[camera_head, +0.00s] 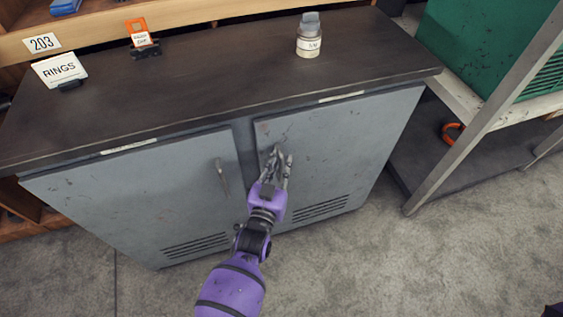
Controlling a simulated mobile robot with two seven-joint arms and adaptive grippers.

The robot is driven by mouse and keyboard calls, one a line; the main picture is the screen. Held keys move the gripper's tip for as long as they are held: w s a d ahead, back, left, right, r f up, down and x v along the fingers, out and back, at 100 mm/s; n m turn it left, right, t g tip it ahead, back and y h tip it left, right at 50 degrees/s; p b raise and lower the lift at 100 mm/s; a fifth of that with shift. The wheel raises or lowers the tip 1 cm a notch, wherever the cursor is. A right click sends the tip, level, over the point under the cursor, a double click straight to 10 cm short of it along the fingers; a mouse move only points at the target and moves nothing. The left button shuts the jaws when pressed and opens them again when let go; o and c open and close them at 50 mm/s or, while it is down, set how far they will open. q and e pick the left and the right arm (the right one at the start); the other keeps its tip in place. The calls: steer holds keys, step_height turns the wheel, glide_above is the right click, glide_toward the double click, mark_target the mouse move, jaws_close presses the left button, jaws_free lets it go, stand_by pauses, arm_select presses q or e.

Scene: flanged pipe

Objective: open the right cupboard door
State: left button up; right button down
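The grey cupboard has two doors, both flush with its front. The right door (345,150) has vent slots low down and scuffed paint. My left gripper (281,156), purple with grey fingers, is at the upper left part of this door, where the door's handle is mostly hidden by the fingers. The fingers show a small gap, but I cannot tell whether they are closed on the handle. The left door (130,195) has a vertical bar handle (222,176) near its right edge.
A metal-legged bench (490,105) with a green box (490,40) stands to the right. Grey floor (400,260) in front is clear.

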arm_select(q)
jaws_close()
